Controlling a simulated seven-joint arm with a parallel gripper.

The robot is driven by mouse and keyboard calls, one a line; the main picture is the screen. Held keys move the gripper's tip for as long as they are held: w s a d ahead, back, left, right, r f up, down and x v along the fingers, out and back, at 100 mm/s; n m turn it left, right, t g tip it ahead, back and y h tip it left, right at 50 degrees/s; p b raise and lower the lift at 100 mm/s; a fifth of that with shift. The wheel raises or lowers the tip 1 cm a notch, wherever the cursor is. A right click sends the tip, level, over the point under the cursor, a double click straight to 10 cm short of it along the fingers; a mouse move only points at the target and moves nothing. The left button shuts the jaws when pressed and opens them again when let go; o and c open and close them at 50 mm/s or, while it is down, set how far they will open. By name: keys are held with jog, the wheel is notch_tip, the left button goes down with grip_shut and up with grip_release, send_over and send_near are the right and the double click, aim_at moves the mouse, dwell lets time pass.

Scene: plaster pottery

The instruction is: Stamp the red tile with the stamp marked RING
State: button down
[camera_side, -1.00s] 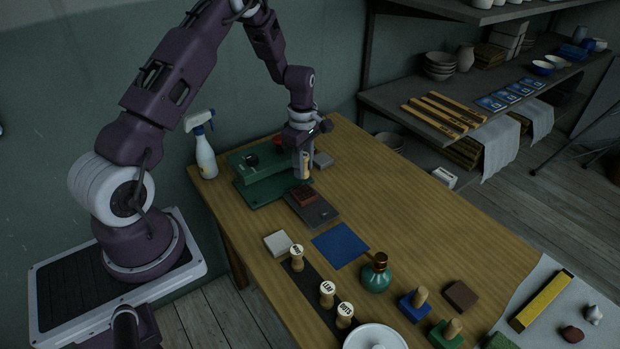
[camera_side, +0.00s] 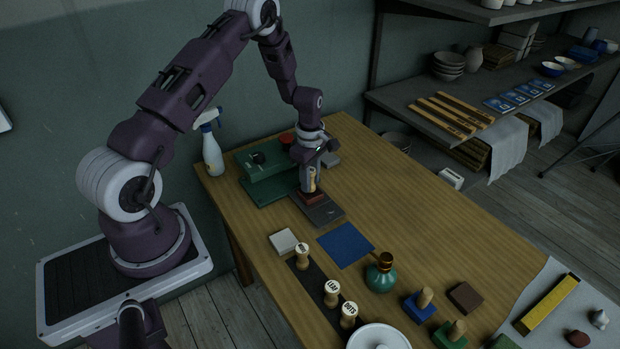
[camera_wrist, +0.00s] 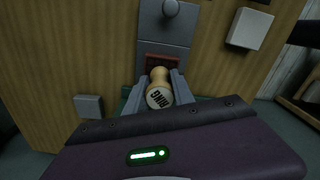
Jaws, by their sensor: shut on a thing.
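My gripper (camera_side: 311,183) is shut on a pale wooden stamp (camera_side: 312,181). In the wrist view my gripper (camera_wrist: 161,88) grips this stamp (camera_wrist: 159,97), and its top reads RING. The red tile (camera_side: 313,197) lies on a dark grey slab (camera_side: 328,213) and also shows behind the stamp in the wrist view (camera_wrist: 163,61). The stamp is upright over the tile, its lower end at or very close to the tile's top. I cannot tell whether they touch, and the stamp's face is hidden.
A green press-like block (camera_side: 268,165) stands close behind on the left, with a spray bottle (camera_side: 211,152) beyond. Several other stamps stand nearer the front, including LEAF (camera_side: 332,290) and DOTS (camera_side: 348,314). A blue sheet (camera_side: 345,246) lies nearby.

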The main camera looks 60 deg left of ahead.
jog(key=shift+f, duration=0.6)
dwell(1.2)
jog(key=shift+r, duration=3.6)
